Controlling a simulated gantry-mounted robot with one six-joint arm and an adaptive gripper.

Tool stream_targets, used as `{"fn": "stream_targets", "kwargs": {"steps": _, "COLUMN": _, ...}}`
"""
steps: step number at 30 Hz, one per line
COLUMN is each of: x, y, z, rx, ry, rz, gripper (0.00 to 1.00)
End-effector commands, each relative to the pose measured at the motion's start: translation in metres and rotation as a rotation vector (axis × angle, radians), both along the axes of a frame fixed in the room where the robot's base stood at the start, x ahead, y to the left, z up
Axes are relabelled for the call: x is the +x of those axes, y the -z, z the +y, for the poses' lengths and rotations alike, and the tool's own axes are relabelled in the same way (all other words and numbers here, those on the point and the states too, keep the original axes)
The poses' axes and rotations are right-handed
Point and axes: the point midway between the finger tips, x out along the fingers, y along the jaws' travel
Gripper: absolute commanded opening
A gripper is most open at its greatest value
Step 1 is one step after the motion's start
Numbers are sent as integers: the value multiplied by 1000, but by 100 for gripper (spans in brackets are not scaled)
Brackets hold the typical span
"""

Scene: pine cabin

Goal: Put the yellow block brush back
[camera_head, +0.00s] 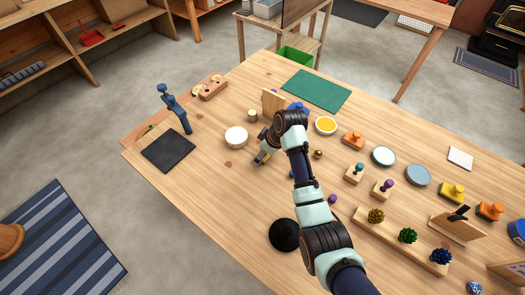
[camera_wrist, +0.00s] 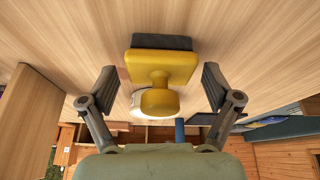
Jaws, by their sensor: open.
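The yellow block brush (camera_wrist: 160,68) shows in the wrist view, with a dark pad along its far side and a rounded yellow knob toward me. My gripper (camera_wrist: 158,80) is open, with one finger on each side of the brush and gaps on both sides. In the head view my gripper (camera_head: 264,153) is low over the left middle of the table, and a little yellow shows at its fingers. The arm hides part of that spot. Another yellow knobbed block (camera_head: 452,192) stands at the right of the table.
A round cream dish (camera_head: 236,136) sits just left of my gripper. A blue post-like stand (camera_head: 175,108) and a dark square mat (camera_head: 168,151) are at the left end. A black round object (camera_head: 284,235) lies in front. Knobbed blocks and bowls crowd the right.

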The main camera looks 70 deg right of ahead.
Motion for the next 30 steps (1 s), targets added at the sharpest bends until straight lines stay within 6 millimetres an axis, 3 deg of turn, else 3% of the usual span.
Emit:
{"fn": "stream_targets", "kwargs": {"steps": 5, "x": -3, "y": -12, "z": 0, "rx": -1, "ry": 0, "rz": -1, "gripper": 89}}
{"fn": "stream_targets", "kwargs": {"steps": 12, "x": -24, "y": -68, "z": 3, "rx": -3, "ry": 1, "rz": -3, "gripper": 89}}
{"fn": "stream_targets", "kwargs": {"steps": 18, "x": -40, "y": -103, "z": 6, "rx": -1, "ry": 0, "rz": -1, "gripper": 89}}
{"fn": "stream_targets", "kwargs": {"steps": 22, "x": -45, "y": -113, "z": 7, "rx": 0, "ry": 0, "rz": 0, "gripper": 89}}
{"fn": "stream_targets", "kwargs": {"steps": 30, "x": -46, "y": -114, "z": 7, "rx": 0, "ry": 0, "rz": 0, "gripper": 89}}
